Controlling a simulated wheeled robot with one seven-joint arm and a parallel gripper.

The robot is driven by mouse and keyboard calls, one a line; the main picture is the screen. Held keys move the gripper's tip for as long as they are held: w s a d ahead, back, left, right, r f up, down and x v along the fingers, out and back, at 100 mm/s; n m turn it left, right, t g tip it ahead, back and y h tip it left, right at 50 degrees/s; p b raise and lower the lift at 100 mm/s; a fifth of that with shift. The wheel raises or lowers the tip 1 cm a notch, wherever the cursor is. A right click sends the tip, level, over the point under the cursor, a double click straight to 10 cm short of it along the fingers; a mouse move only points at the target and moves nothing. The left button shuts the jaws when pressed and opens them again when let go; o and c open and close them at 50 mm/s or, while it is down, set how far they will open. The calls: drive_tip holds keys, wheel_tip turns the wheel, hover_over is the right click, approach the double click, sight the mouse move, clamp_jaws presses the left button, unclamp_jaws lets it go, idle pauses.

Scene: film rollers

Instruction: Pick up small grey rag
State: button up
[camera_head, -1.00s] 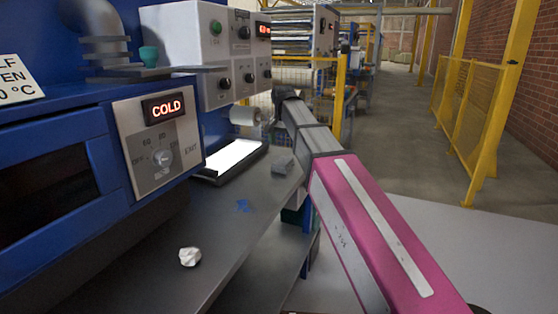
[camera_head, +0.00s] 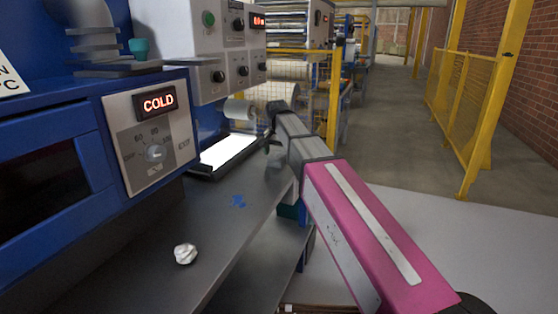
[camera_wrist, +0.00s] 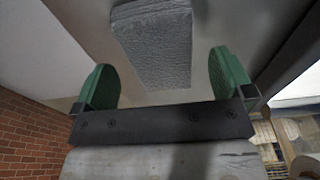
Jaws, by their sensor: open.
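The small grey rag (camera_wrist: 155,42) is a flat, textured grey block at the top middle of the wrist view. It lies ahead of my gripper (camera_wrist: 163,70), whose two green fingers stand wide apart on either side of its line. My gripper is open and nothing is held. The rag's near end reaches roughly between the fingertips, but I cannot tell its exact depth. In the head view, my gripper (camera_head: 272,146) is small and dark over the bench beyond my pink arm. I cannot make out the rag there; my arm seems to hide it.
The blue oven (camera_head: 60,170), reading COLD, borders the left.

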wheel_tip(320, 180, down, 2)
drive_tip(key=shift+w+f, duration=0.1)
drive_tip(key=shift+w, duration=0.05)
drive_tip(key=shift+c, duration=0.3)
drive_tip(key=c, duration=0.9)
drive_tip(key=shift+c, duration=0.2)
drive_tip(key=shift+r, duration=0.5)
drive_tip(key=r, duration=0.3)
drive_tip(key=shift+s+a+r, duration=0.1)
drive_tip(key=shift+s+r, duration=0.1)
drive_tip(key=shift+r, duration=0.15)
drive_tip(key=s+a+r, duration=0.6)
drive_tip(key=s+a, duration=0.1)
drive_tip(key=s, duration=0.1)
drive_tip(key=shift+s+r, duration=0.2)
drive_tip(key=shift+s, duration=0.2)
